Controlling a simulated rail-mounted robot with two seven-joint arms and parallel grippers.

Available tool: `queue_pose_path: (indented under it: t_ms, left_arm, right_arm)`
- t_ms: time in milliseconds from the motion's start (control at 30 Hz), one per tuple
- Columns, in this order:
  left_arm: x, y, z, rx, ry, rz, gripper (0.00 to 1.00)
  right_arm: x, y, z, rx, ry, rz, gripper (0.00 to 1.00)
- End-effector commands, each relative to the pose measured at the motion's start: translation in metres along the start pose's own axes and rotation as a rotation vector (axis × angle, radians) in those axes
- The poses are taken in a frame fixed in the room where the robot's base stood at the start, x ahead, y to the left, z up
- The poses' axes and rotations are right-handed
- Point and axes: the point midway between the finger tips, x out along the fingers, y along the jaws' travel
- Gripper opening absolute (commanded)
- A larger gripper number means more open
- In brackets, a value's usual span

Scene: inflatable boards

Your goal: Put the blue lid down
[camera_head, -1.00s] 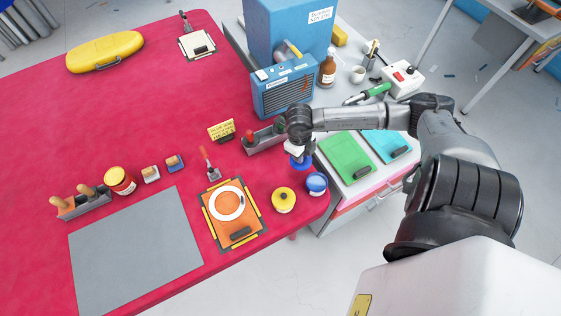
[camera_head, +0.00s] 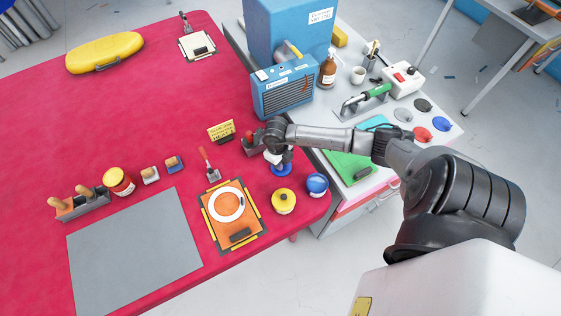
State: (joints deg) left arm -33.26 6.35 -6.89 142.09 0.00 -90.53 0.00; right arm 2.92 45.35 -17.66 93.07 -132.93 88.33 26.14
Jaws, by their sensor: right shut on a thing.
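My right gripper (camera_head: 277,158) is shut on the blue lid (camera_head: 283,171), a small round blue disc. It holds the lid over the red table (camera_head: 110,235) near its right edge, just above or at the cloth; I cannot tell if it touches. The gripper hides part of the lid. A blue pot (camera_head: 317,186) stands to the lower right of the lid, and a yellow pot (camera_head: 284,203) stands below it. My left gripper is not in view.
An orange board (camera_head: 241,233) with a white ring lies lower left. A blue heater box (camera_head: 284,88) is behind. A white cabinet (camera_head: 432,112) with several coloured discs is right.

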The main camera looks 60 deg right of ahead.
Motion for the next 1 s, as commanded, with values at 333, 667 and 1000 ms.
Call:
queue_pose_path:
  t_ms: [333,667,1000]
  left_arm:
    - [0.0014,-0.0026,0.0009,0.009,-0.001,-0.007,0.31]
    - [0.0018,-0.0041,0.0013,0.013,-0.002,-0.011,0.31]
    - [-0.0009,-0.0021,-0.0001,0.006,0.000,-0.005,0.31]
  right_arm:
    - [0.0041,-0.0005,0.0009,0.000,-0.002,-0.001,0.00]
    - [0.0049,-0.0004,0.0008,0.000,-0.001,0.000,0.46]
    - [-0.0009,-0.0005,0.0007,0.000,-0.002,-0.001,0.47]
